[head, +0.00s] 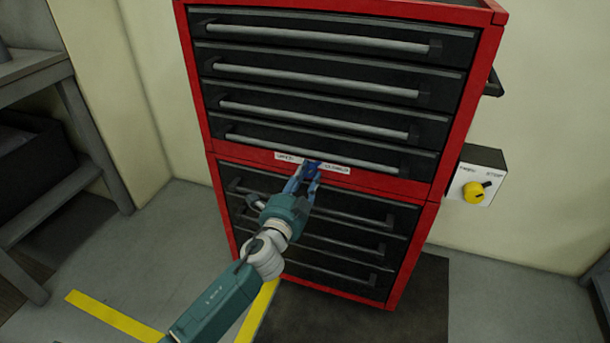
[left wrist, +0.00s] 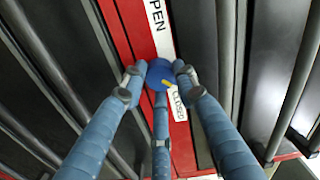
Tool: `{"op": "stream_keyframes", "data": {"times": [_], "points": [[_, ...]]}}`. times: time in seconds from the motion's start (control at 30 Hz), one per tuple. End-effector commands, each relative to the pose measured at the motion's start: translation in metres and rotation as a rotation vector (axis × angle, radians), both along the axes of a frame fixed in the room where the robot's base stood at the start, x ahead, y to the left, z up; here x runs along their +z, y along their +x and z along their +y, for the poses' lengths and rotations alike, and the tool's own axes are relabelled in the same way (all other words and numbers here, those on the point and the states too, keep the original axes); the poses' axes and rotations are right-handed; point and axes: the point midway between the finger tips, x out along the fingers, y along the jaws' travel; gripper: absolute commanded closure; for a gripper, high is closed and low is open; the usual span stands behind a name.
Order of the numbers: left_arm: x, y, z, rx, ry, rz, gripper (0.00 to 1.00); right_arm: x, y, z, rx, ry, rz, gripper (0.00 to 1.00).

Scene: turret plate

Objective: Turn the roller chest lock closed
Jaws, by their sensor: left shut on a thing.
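The roller chest (head: 390,184) is red with black drawers and stands in the middle of the head view. Its lock is a small round blue knob (left wrist: 158,70) with a yellow mark, on the red band between drawer groups. A white label (left wrist: 163,40) reads OPEN on one side of the knob and CLOSED on the other. The yellow mark points to the lower right, roughly to the CLOSED side. My left gripper (head: 308,176) is shut on the knob, its blue fingers around it; it also shows in the left wrist view (left wrist: 158,82). The fingers hide part of the knob.
Drawer handles (head: 310,134) stick out above and below the lock, close to the gripper. A box with a yellow knob (head: 473,192) is on the wall at the right. A grey shelf (head: 50,190) stands at the left. Yellow floor tape (head: 115,317) lies in front.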

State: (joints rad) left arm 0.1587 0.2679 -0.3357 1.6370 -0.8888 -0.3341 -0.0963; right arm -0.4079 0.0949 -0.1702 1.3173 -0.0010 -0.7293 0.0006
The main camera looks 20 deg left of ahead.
Motion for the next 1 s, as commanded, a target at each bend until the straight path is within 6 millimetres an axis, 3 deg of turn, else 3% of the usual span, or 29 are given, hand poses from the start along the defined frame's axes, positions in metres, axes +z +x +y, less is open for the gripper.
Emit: {"op": "stream_keyframes", "data": {"times": [0.03,0.27,0.3,0.37,0.77,1.0], "points": [[0.01,0.002,0.0,-0.001,0.003,-0.017,0.97,0.001,0.0,0.0,0.0,0.0,0.0,0.6],[0.01,0.002,0.0,-0.002,0.003,-0.017,0.97,0.001,0.001,0.0,0.0,0.0,-0.002,0.6],[0.01,0.002,0.0,-0.002,0.002,-0.016,0.65,0.001,0.002,0.0,0.0,0.0,-0.002,0.6],[0.009,0.002,0.0,-0.001,0.002,-0.016,0.53,0.001,0.002,0.0,0.0,0.0,-0.003,0.6],[0.002,-0.007,0.0,-0.001,0.0,-0.004,0.52,-0.003,0.004,0.0,-0.001,0.002,0.008,0.6],[0.002,-0.051,0.002,-0.001,0.0,-0.003,0.52,-0.002,0.004,0.0,0.0,0.0,0.008,0.6]]}}
